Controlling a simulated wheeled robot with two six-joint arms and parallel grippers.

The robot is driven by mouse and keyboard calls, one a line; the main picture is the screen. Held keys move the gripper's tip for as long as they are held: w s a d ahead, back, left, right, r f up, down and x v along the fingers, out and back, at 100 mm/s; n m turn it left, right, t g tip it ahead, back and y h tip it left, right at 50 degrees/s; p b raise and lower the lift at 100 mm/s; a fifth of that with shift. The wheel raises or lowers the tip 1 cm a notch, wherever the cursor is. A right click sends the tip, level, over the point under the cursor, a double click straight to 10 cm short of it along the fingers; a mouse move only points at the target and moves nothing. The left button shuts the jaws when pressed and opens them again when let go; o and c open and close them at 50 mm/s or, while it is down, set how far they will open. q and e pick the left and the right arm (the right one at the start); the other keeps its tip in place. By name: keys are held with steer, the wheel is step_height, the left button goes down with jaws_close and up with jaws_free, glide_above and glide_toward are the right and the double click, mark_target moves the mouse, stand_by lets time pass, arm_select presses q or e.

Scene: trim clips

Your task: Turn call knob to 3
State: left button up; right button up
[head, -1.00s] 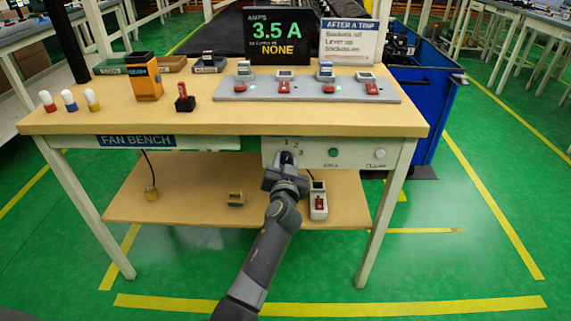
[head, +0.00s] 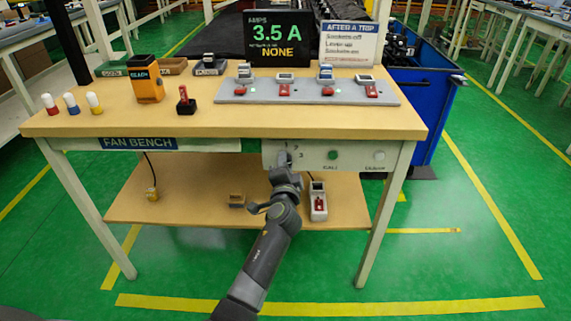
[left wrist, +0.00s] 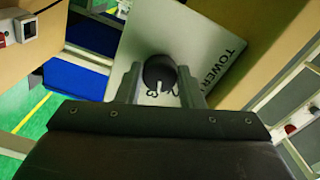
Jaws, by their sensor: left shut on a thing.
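The call knob (left wrist: 160,70) is a dark round knob on the white panel (left wrist: 195,45) in the left wrist view. A short white mark shows on its lower side, close to the printed numerals; I cannot tell exactly which numeral it points at. My left gripper (left wrist: 159,88) has one finger on each side of the knob and is shut on it. In the head view my left gripper (head: 284,164) is at the left end of the panel under the bench top, mostly hiding the knob. My right gripper is not in view.
The panel also carries a green button (head: 333,155) and a white one (head: 379,155). The bench top (head: 225,122) overhangs the panel. The lower shelf (head: 190,205) holds a red-switched box (head: 318,203) near my arm. A display (head: 278,37) reads 3.5 A.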

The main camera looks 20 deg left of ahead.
arm_select(q)
steer(key=shift+m, duration=1)
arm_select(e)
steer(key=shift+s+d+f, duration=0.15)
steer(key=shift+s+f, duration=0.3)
arm_select(q)
steer(key=o, duration=1)
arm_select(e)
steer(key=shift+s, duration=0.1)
